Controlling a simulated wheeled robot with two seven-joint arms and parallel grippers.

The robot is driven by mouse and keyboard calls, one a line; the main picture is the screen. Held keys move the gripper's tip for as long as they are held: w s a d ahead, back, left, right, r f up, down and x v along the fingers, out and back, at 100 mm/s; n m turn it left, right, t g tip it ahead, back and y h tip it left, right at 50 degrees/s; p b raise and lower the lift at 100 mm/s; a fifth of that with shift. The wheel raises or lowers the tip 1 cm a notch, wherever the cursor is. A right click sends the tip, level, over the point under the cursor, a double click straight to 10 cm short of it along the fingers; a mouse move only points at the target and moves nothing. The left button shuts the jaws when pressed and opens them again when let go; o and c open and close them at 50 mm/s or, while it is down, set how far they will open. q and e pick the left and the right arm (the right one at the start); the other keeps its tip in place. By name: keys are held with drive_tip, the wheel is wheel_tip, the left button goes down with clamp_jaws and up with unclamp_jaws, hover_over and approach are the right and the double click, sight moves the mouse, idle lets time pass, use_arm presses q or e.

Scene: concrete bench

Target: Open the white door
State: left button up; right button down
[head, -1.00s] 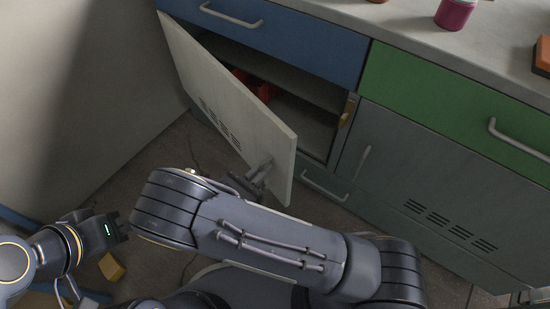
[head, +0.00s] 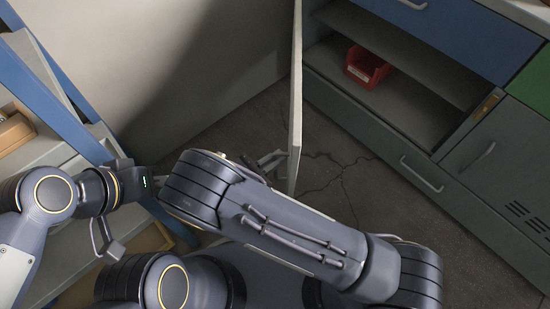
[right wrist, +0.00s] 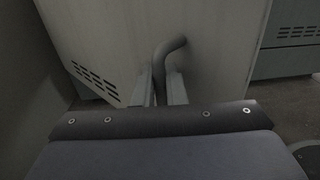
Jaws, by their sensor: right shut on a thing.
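The white door (head: 296,110) stands wide open and shows nearly edge-on in the head view. Its pale face with vent slots (right wrist: 215,80) fills much of the right wrist view. My right gripper (right wrist: 160,88) is shut on the door's grey bar handle (right wrist: 170,48), with a finger on each side of it. In the head view my right gripper (head: 270,160) is at the door's left face, partly hidden behind my forearm. My left gripper (head: 146,182) is at the left, away from the door; its fingers are not clear.
The open cabinet holds a red bin (head: 367,67) on its shelf (head: 415,70). A blue drawer (head: 450,30) is above and a closed grey door (head: 510,155) to the right. A blue-framed rack (head: 50,100) stands left, close to my left arm. Cracked floor (head: 345,190) is clear beside the door.

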use_arm(q)
drive_tip(key=shift+a, duration=0.4)
use_arm(e)
drive_tip(key=shift+w+a, duration=0.1)
drive_tip(key=shift+a, duration=0.3)
drive_tip(key=c, duration=1.9)
unclamp_jaws()
